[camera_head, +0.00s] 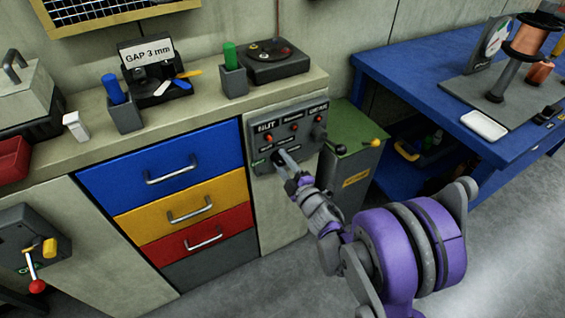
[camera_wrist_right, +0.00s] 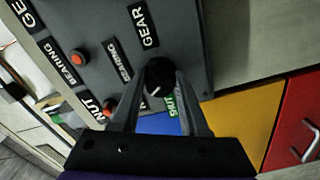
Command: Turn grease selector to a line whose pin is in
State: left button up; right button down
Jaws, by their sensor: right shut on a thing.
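A dark grey control panel (camera_head: 285,138) is on the front of the bench cabinet, right of the drawers. It carries a top row of labels with red-orange pins below them, such as the left pin (camera_head: 268,139). The black round selector knob (camera_wrist_right: 160,75) has a white pointer mark. In the right wrist view, red pins (camera_wrist_right: 80,57) stand out beside other labels. My right gripper (camera_head: 281,157) is shut on the knob, one finger on each side. How far each pin is in is unclear. My left gripper is out of view.
A green bin (camera_head: 350,150) with a yellow-knobbed lever stands close right of the panel. Blue, yellow and red drawers (camera_head: 178,205) with metal handles are to the left. A blue workbench (camera_head: 400,85) is at the right. The grey floor in front is clear.

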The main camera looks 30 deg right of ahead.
jog(key=m, duration=0.6)
jog(key=shift+m, duration=0.3)
jog(key=m, duration=0.5)
jog(key=shift+a+f+m, duration=0.1)
jog(key=shift+m, duration=0.3)
jog(key=shift+c, duration=2.1)
grip_release()
jog(key=shift+s, duration=0.1)
jog(key=s, duration=1)
jog(key=shift+s, duration=0.35)
